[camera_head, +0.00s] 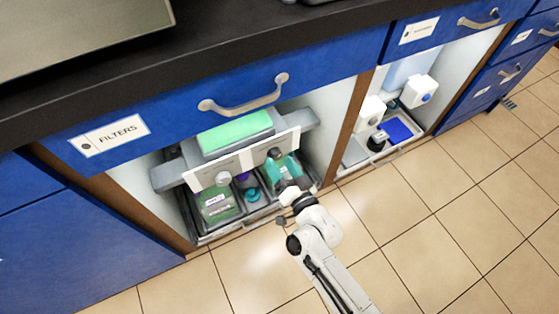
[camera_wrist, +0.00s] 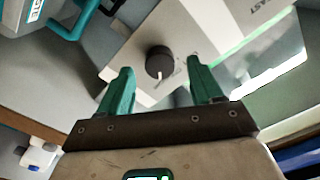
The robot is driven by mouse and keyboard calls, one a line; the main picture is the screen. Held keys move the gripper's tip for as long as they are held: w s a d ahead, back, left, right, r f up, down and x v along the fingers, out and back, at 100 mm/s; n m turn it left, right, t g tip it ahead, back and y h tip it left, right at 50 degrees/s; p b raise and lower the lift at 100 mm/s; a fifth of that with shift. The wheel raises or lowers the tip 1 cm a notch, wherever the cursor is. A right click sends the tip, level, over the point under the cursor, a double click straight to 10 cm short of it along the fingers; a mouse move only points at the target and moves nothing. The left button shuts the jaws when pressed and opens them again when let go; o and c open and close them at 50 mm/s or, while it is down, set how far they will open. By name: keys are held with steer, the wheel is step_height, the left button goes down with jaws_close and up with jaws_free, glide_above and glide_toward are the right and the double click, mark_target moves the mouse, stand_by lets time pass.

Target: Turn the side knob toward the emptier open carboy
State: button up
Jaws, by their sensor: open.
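A dark round side knob (camera_wrist: 159,60) with a white pointer mark stands out from a white panel (camera_wrist: 200,30) in the wrist view. The mark points toward the lower edge of the picture. My gripper (camera_wrist: 157,80) is open, its teal fingers spread on either side of the knob, apart from it. My gripper (camera_head: 289,192) is in front of the right one. I cannot tell their levels clearly.
A blue drawer marked FILTERS (camera_head: 110,134) hangs above the opening. A brown cabinet post (camera_head: 347,118) divides it from a second bay holding white-capped bottles (camera_head: 420,90). The tiled floor (camera_head: 420,215) in front is clear.

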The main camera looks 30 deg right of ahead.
steer(key=s+p, duration=0.1)
steer(key=s, duration=0.8)
stand_by(0.3)
steer(key=s+d+r+n+g, duration=0.1)
steer(key=s+d+n+g, duration=0.25)
steer(key=s+g, duration=0.55)
steer(key=s+d+r+n+g, duration=0.1)
steer(key=s+d+n+g, duration=0.3)
steer(key=s+g, duration=0.5)
step_height(320, 180, up, 31)
steer(key=t+p, duration=0.1)
steer(key=p, duration=3)
steer(key=shift+s+d+m+p, duration=0.2)
steer(key=shift+s+m+p, duration=0.1)
steer(key=shift+m, duration=0.15)
